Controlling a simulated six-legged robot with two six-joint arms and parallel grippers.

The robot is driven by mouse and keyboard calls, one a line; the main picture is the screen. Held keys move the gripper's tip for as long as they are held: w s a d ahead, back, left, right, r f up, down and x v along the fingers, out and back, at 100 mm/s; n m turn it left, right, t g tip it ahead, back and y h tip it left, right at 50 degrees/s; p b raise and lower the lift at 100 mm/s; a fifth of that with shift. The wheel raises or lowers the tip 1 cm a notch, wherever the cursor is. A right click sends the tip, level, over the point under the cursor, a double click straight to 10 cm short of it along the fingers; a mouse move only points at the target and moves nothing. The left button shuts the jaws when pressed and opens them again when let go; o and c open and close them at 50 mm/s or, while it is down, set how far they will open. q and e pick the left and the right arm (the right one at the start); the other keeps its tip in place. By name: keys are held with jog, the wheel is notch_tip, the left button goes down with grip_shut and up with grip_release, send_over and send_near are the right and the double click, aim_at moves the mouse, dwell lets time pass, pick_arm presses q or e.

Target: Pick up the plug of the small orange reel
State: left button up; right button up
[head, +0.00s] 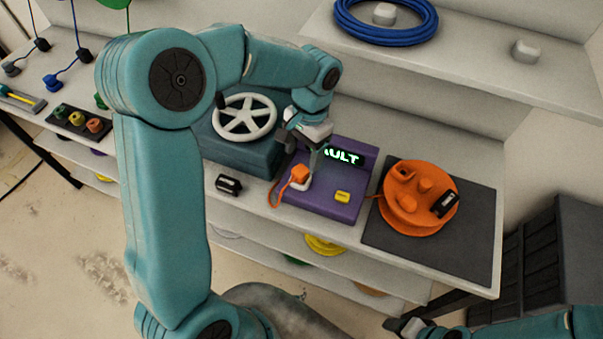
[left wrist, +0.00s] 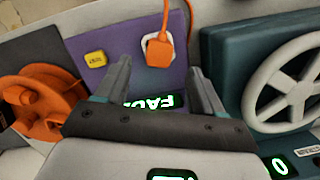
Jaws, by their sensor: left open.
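The orange plug (head: 299,173) sits in a white socket on the front left of a purple box (head: 325,203). It also shows in the left wrist view (left wrist: 159,52), with its orange cord running away from it over the box edge. The orange reel (head: 415,220) lies on a dark mat to the right of the box; part of it shows in the left wrist view (left wrist: 45,110). My left gripper (head: 318,143) is open and empty over the back of the box, apart from the plug. In the left wrist view the plug is beyond the fingertips (left wrist: 158,72), between their lines. My right gripper (head: 400,326) is low at the bottom edge, its jaws unclear.
A lit display (head: 343,157) and a yellow button (head: 342,197) are on the box. A teal unit with a white handwheel (head: 245,120) stands to its left. A small black device (head: 229,185) lies on the bench front. A blue cable coil (head: 385,35) is on the shelf above.

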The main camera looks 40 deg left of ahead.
aim_at(301, 170)
pick_arm(q)
jog(key=shift+s+d+f, duration=0.1)
jog(key=shift+s+f, duration=0.1)
jog(key=f, duration=0.5)
jog(key=shift+s+p, duration=0.2)
jog(key=shift+p, duration=0.2)
jog(key=c, duration=1.1)
